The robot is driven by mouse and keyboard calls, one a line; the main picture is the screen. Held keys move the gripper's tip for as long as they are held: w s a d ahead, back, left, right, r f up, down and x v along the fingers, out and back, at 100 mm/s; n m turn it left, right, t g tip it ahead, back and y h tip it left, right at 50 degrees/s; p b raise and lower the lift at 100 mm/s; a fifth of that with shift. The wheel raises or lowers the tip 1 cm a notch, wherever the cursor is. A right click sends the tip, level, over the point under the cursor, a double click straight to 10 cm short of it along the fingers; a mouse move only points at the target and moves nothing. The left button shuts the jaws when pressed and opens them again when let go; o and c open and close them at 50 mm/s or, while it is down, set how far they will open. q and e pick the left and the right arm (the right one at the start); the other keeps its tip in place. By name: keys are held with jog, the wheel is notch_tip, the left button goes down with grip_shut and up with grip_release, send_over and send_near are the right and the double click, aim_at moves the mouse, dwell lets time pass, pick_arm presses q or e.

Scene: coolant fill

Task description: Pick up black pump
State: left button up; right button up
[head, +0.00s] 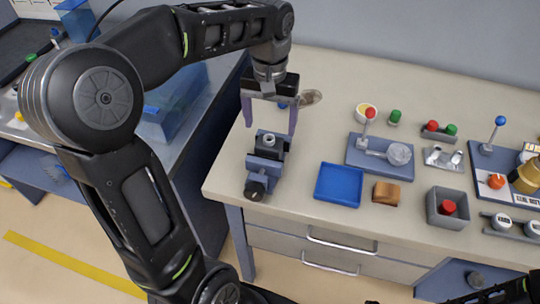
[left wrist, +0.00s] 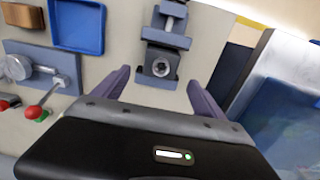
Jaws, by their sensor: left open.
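A black block with a round metal port on top, which looks like the black pump (head: 280,144), sits between the blue-grey jaws of a small vise (head: 262,164) at the left end of the bench. In the left wrist view the black pump (left wrist: 161,62) shows its round port facing up, with vise jaws on both sides. My left gripper (head: 269,126) is open and empty, pointing down over the far side of the pump. In the left wrist view its two purple fingers (left wrist: 158,76) stand apart on either side of the vise. My right gripper is not clearly seen.
A blue tray (head: 338,184) lies right of the vise, with a wooden block (head: 386,192) beside it. A wall runs behind the bench. The bench's left edge is close to the vise.

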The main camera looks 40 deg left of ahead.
aim_at(270, 139)
pick_arm(q)
jog(key=shift+f, duration=0.4)
pick_arm(e)
jog(key=shift+f, duration=0.35)
pick_arm(q)
jog(key=shift+s+f, duration=0.1)
jog(key=shift+f, duration=1.15)
jog(key=shift+s+d+f+p, duration=0.1)
jog(key=shift+f+p, duration=0.45)
jog(key=shift+f, duration=2.1)
pick_arm(e)
jog(key=shift+r, duration=0.5)
pick_arm(q)
grip_shut()
jog(key=shift+r, duration=0.1)
